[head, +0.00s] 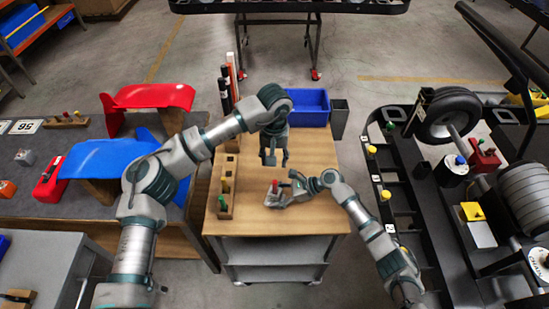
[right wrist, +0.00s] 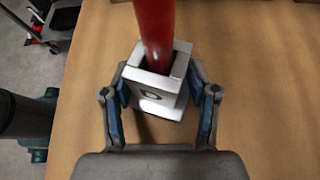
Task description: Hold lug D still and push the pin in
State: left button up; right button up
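A small pale grey lug (right wrist: 160,105) stands on the wooden cart top, with a dark mark on its front face that I cannot read clearly. A red pin (right wrist: 154,30) stands in its square top opening; how deep it sits is hidden. In the head view the lug is small and partly hidden, with the red pin (head: 276,185) showing above it. My right gripper (right wrist: 159,82) has its blue-padded fingers on both sides of the lug, apparently touching it. My left gripper (head: 274,158) points down above the cart, behind the pin, with its fingers apart and nothing between them.
A wooden pin rack (head: 226,188) stands along the cart's left edge, with tall tubes (head: 231,80) behind it. A blue bin (head: 308,107) and a dark bin (head: 340,118) are at the back. A black kart frame (head: 385,190) is to the right. The cart's front is clear.

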jog(key=shift+o, duration=1.4)
jog(key=shift+r, duration=0.1)
jog(key=v, duration=1.2)
jog(key=shift+w+d+f, duration=0.1)
jog(key=shift+w+f, duration=0.05)
jog(key=shift+f, duration=0.05)
